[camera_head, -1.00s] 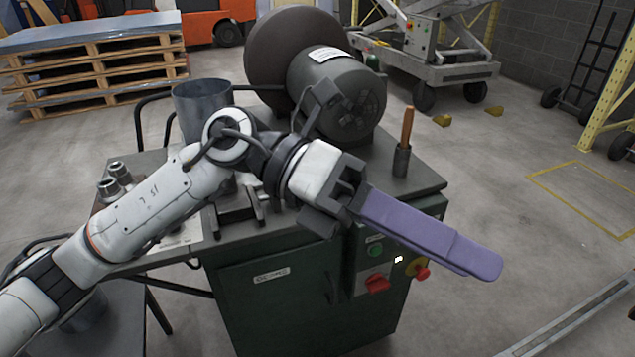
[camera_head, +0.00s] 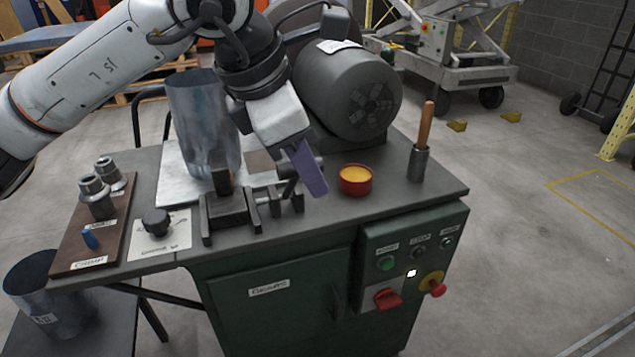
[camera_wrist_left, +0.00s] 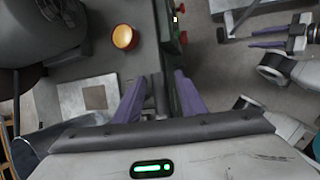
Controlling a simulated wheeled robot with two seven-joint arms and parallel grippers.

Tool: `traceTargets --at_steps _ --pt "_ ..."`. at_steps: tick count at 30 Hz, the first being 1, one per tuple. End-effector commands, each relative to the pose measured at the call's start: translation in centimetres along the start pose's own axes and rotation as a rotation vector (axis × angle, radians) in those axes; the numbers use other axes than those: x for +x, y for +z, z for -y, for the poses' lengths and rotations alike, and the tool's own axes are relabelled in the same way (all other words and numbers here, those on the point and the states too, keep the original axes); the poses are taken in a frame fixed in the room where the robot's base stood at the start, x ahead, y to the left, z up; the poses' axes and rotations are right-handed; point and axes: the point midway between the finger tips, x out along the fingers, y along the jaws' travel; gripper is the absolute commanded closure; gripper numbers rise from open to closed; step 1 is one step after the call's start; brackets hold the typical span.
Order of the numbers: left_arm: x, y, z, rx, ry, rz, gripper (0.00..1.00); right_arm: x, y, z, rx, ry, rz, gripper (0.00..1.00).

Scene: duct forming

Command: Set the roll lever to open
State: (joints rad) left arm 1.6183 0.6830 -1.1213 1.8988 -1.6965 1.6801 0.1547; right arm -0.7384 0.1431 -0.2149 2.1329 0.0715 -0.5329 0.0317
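My left gripper (camera_head: 311,168) points down over the bench, at the right end of the small black roller fixture (camera_head: 230,212). In the left wrist view its two purple fingers (camera_wrist_left: 158,105) are apart. A dark rod (camera_wrist_left: 158,85), possibly the roll lever, shows between them; I cannot tell whether they touch it. In the head view a short dark bar (camera_head: 288,172) lies beside the finger, partly hidden. No lever label or open mark is readable there. My right gripper (camera_wrist_left: 266,37) shows only in the left wrist view, far to the right, with two purple fingers apart.
A grey sheet-metal cylinder (camera_head: 203,125) stands behind the fixture. A red cup with yellow contents (camera_head: 355,180), a wooden-handled tool in a holder (camera_head: 422,135) and a motor (camera_head: 348,90) stand to the right. A black knob (camera_head: 156,222) sits left. The front panel (camera_head: 405,262) carries switches.

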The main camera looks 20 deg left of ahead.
Motion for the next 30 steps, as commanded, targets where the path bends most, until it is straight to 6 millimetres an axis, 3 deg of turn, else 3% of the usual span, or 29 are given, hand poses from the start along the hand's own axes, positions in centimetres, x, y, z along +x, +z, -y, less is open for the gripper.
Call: traceTargets --at_steps 3,7,19,25,30 --pt "2.2 -0.1 0.1 0.000 -0.002 -0.001 0.63 0.2 0.2 0.0 0.003 -0.001 -0.003 0.69" --pt "3.6 0.0 0.1 0.000 -0.002 0.001 0.63 0.2 0.1 0.0 0.005 -0.002 -0.007 0.69" --pt "4.4 0.1 0.1 0.000 -0.002 0.002 0.63 0.1 -0.1 0.1 0.007 -0.003 -0.013 0.69" --pt "4.3 0.1 0.1 0.000 -0.002 0.002 0.97 0.1 -0.1 0.1 0.006 -0.002 -0.012 0.69" --pt "4.3 0.1 0.1 0.000 -0.002 0.002 1.00 0.1 -0.1 0.1 0.007 -0.002 -0.011 0.69"
